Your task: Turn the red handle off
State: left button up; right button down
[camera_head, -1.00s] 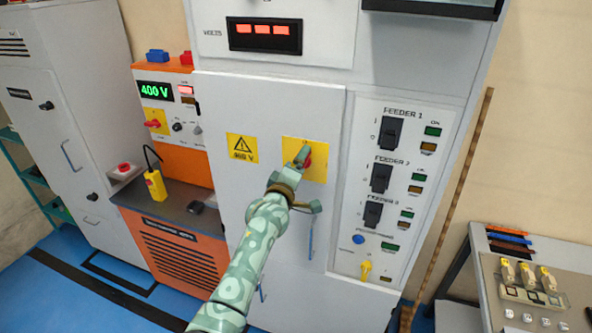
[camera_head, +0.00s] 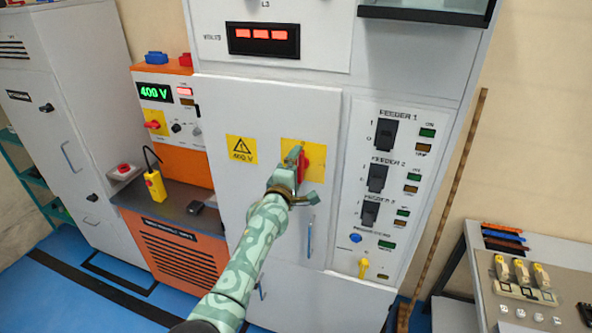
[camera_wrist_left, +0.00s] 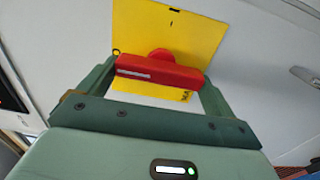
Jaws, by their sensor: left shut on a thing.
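The red handle (camera_head: 303,160) sits on a yellow plate (camera_head: 317,148) on the grey cabinet door. It also shows in the left wrist view as a red bar (camera_wrist_left: 160,71) lying nearly level across the picture, with a round red hub behind it. My left gripper (camera_head: 297,160) is at the handle. In the left wrist view its two green fingers (camera_wrist_left: 158,82) stand at either end of the bar, shut on it. In the head view the gripper hides part of the handle. My right gripper is in neither view.
A 400 V warning label (camera_head: 242,149) is left of the handle. A feeder panel (camera_head: 385,190) with black switches is to the right. A door pull (camera_head: 309,238) hangs below. An orange bench unit (camera_head: 172,250) with a yellow device (camera_head: 155,185) stands left; a table (camera_head: 470,235) stands right.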

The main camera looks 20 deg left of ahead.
pick_arm(q)
jog(key=o, duration=1.1)
jog(key=s+p, duration=0.8)
jog(key=s, duration=0.8)
jog(key=shift+a, duration=0.3)
jog(key=shift+s, duration=0.1)
